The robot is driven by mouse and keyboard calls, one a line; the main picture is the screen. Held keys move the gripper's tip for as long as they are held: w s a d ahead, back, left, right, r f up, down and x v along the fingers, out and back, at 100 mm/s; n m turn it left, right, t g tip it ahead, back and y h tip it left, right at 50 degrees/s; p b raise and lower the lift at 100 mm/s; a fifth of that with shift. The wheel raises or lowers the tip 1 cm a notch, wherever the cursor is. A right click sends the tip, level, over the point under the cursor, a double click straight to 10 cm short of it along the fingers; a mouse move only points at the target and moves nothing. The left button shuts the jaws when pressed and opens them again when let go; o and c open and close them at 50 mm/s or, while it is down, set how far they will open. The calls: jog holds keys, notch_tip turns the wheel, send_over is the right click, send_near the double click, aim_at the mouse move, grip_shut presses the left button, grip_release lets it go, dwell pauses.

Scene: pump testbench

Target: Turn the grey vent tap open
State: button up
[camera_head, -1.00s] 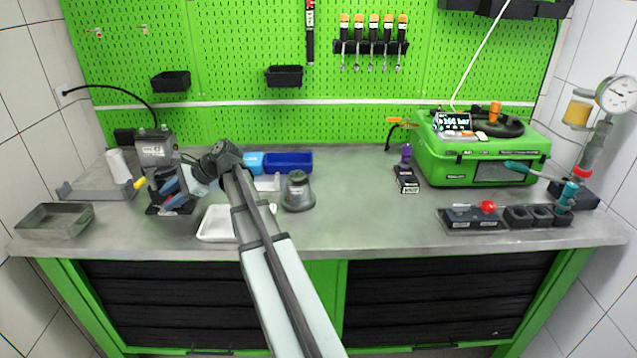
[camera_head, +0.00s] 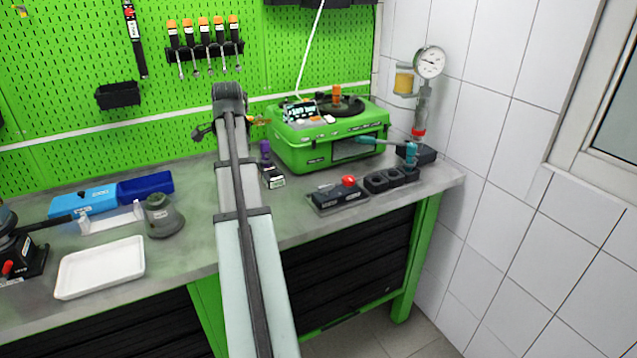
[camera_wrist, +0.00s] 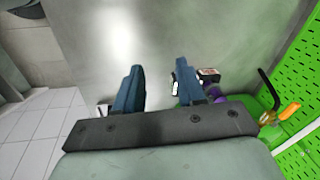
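No grey vent tap can be made out for certain. The green pump unit (camera_head: 300,157) stands at the back of the bench, with an orange-handled fitting (camera_head: 259,120) at its left side, partly behind my arm. That fitting also shows at the right of the wrist view (camera_wrist: 288,112). My gripper (camera_wrist: 158,68) is open, its two blue fingers apart with only bench top seen between them. A purple-topped black block (camera_head: 265,152) stands left of the pump unit. It shows beside the right finger in the wrist view (camera_wrist: 214,92). The head view hides most of my gripper behind the arm.
A red-button box (camera_head: 340,194) and black sockets (camera_head: 390,179) line the front right. A teal-handled valve (camera_head: 410,155) and gauge (camera_head: 429,62) stand at right.

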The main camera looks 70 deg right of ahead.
aim_at(325, 185)
jog(key=s+d+r+m+g+h, duration=0.1)
jog(key=s+d+r+g, duration=0.15)
jog(key=s, duration=0.65)
jog(key=s+d+r+m+g, duration=0.15)
jog(key=s+d, duration=0.25)
jog(key=s, duration=0.5)
jog(key=shift+g, duration=0.3)
jog(key=x, duration=1.4)
jog(key=shift+s+d+f, duration=0.15)
jog(key=shift+d+f, duration=0.05)
jog(key=shift+d, duration=0.05)
jog(key=shift+c, duration=0.3)
grip_shut()
